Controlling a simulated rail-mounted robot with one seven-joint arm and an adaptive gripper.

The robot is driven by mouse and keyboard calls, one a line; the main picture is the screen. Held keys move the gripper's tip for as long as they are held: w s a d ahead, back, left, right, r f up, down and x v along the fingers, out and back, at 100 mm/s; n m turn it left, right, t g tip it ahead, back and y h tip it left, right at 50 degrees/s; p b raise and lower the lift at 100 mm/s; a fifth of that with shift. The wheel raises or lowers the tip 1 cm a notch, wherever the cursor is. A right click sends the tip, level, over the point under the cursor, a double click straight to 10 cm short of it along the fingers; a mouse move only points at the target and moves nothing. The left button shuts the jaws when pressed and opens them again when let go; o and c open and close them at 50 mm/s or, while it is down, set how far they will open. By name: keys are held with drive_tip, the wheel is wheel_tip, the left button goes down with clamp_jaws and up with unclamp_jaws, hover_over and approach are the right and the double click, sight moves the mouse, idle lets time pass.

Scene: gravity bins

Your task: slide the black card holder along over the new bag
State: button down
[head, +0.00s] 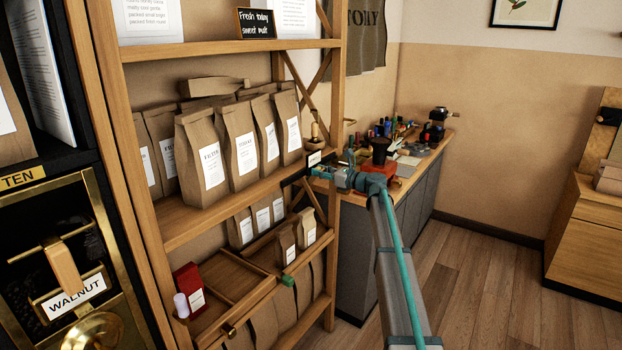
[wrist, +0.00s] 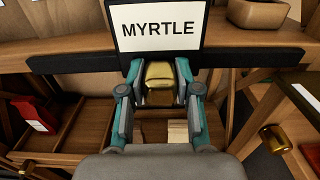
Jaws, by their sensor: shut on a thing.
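The black card holder, with a white card reading MYRTLE (wrist: 161,30), stands at the shelf's front edge; its small white card also shows in the head view (head: 314,158). My gripper (wrist: 161,88) is just below the card, its teal fingers shut on a brass-coloured tab (wrist: 160,74) under the holder. In the head view my gripper (head: 325,173) is at the right end of the shelf edge. Several brown paper bags with white labels stand on this shelf; the rightmost (head: 290,125) is left of the card. I cannot tell which bag is new.
A black rail (wrist: 72,60) runs along the shelf edge. Below are a wooden tray (head: 228,275), a red box (head: 188,285) and small bags (head: 286,243). A wooden upright (head: 335,110) stands close to my gripper. A counter (head: 408,180) with clutter lies behind my arm.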

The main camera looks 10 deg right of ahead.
drive_tip(key=w+d, duration=0.3)
drive_tip(key=shift+w+d, duration=0.25)
drive_tip(key=shift+w, duration=0.15)
drive_tip(key=c, duration=0.8)
unclamp_jaws()
drive_tip(key=shift+s, duration=0.1)
drive_tip(key=v, duration=1.2)
